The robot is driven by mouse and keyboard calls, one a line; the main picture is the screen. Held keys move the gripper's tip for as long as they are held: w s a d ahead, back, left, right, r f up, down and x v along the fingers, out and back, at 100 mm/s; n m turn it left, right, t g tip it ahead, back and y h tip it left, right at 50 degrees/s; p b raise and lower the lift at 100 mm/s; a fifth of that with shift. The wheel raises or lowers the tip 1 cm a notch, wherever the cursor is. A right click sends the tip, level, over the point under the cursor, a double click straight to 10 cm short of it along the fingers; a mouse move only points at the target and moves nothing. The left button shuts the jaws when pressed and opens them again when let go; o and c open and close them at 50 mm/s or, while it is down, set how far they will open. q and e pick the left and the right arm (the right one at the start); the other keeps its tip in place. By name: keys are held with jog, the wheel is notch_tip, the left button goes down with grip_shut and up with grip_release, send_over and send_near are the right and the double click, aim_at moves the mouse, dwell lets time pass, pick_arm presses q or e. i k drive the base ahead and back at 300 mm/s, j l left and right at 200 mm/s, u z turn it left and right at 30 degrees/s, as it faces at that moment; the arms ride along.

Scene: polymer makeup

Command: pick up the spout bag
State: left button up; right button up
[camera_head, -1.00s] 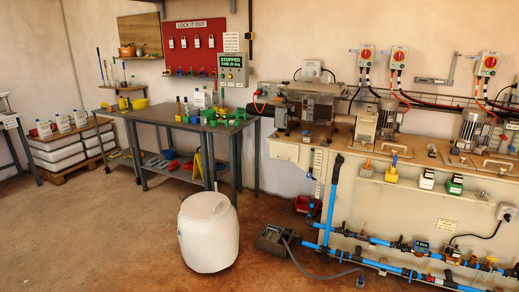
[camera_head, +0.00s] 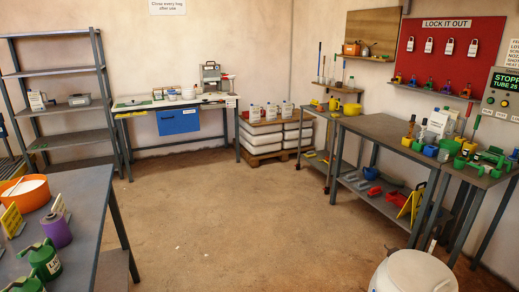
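I cannot pick out a spout bag for certain in the head view. A white labelled container (camera_head: 437,122) stands among bottles on the right workbench (camera_head: 385,128). Another white labelled item (camera_head: 37,99) sits on the grey shelf rack at the left. Neither of my grippers is in view.
A grey table (camera_head: 88,190) with an orange bowl (camera_head: 24,193) and green jugs is at the near left. A white drum (camera_head: 413,272) stands at the bottom right. A bench with a blue front panel (camera_head: 178,121) is at the back. The middle floor is clear.

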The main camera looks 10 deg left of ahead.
aim_at(255, 115)
jog(key=i+u, duration=0.35)
jog(key=i, duration=1.35)
jog(key=i+j, duration=0.1)
jog(key=i, duration=2.2)
